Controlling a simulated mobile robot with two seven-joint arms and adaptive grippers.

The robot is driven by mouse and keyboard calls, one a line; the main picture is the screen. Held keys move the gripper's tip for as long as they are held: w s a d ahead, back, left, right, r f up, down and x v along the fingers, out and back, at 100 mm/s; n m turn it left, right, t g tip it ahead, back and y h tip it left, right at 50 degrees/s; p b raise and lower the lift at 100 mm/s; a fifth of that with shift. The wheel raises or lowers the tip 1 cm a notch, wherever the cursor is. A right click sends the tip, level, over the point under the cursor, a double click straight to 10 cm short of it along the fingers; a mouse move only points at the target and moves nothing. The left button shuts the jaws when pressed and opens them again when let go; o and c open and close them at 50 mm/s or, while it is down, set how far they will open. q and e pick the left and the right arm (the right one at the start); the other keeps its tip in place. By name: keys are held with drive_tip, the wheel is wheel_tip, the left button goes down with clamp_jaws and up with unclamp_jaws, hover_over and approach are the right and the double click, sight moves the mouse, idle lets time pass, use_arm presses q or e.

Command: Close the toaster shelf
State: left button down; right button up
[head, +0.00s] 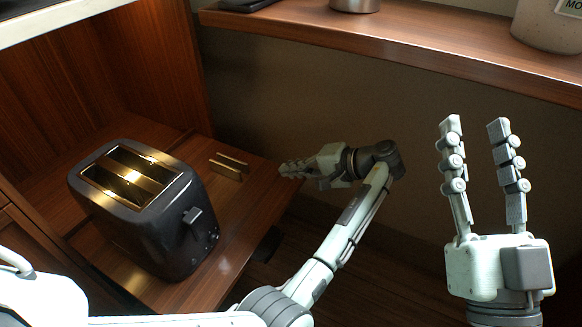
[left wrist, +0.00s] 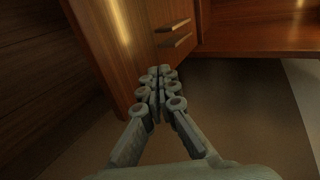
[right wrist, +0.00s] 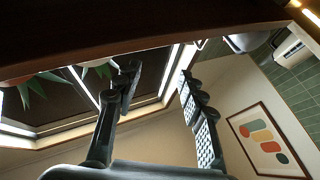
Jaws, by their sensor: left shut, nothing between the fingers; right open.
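The dark grey toaster (head: 145,215) with gold slots stands on the wooden toaster shelf (head: 245,205), which is pulled out of its cabinet. A brass handle (head: 229,166) shows on the shelf's wood behind the toaster's right side; it also shows in the left wrist view (left wrist: 174,40). My left gripper (head: 284,170) is shut and empty, pointing left, its fingertips at the shelf's right end. Whether they touch it I cannot tell. In the left wrist view the shut fingers (left wrist: 158,74) lie just below the handle. My right gripper (head: 474,120) is open, empty and raised, well right of the shelf.
A wooden ledge (head: 400,40) runs along the wall above, with a pale pot (head: 548,25) at its right end. The cabinet's side wall (head: 165,60) stands behind the shelf. The space between my two grippers is free. The right wrist view shows a framed picture (right wrist: 264,143).

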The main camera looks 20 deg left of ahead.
sight(258, 178)
use_arm(q)
drive_tip(key=x, duration=0.6)
drive_tip(key=shift+f+b, duration=0.1)
drive_tip(key=shift+b, duration=0.3)
drive_tip(key=a, duration=0.3)
drive_tip(key=shift+w+a, duration=0.3)
drive_tip(key=shift+a, duration=0.3)
use_arm(e)
drive_tip(key=shift+s+d+r+t+y, duration=0.25)
drive_tip(key=shift+s+r+t, duration=0.1)
drive_tip(key=shift+r+t, duration=0.25)
drive_tip(key=shift+s+d+r+t+y, duration=0.15)
drive_tip(key=shift+s+d+r+t, duration=0.15)
drive_tip(key=shift+r+t, duration=0.25)
use_arm(q)
drive_tip(key=shift+a, duration=0.1)
use_arm(e)
drive_tip(key=shift+h, duration=0.3)
